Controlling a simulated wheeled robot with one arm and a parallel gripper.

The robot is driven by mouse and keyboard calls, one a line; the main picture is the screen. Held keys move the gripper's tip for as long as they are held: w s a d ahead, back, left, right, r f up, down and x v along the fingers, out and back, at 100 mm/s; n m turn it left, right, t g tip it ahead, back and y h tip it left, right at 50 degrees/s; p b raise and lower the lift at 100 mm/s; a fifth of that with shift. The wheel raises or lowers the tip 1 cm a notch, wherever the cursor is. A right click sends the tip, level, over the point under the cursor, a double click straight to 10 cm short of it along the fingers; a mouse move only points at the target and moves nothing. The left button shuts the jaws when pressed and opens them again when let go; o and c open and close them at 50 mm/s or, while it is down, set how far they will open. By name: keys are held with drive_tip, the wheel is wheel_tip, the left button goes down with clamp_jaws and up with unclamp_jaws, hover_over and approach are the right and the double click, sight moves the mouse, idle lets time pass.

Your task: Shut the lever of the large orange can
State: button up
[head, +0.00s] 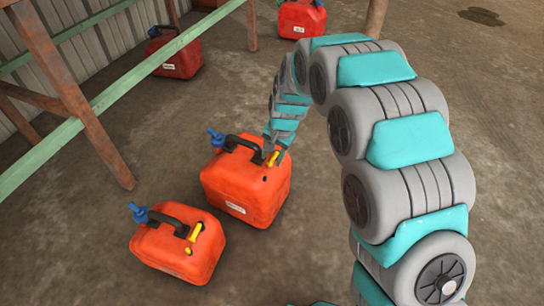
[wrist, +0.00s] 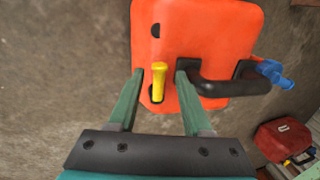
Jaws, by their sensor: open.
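The large orange can (head: 243,192) stands upright on the dirt floor in the middle of the head view, with a black handle and a blue spout. It fills the top of the wrist view (wrist: 215,35). Its yellow lever (wrist: 158,78) sits near the can's edge beside the handle and also shows in the head view (head: 272,158). My gripper (wrist: 159,72) is open at the can, one finger on each side of the lever; the right finger is close to the handle's end. I cannot tell whether either finger touches anything.
A smaller orange can (head: 185,250) with its own yellow lever stands in front, to the left. Two red cans stand farther back, one by the wall (head: 175,55) and one at the top (head: 302,20). A green rail (head: 100,105) and rusty posts run along the left. Floor at right is clear.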

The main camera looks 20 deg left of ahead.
wheel_tip(320, 180, up, 7)
drive_tip(key=d, duration=0.1)
drive_tip(key=shift+d, duration=0.2)
drive_tip(key=shift+s, duration=0.1)
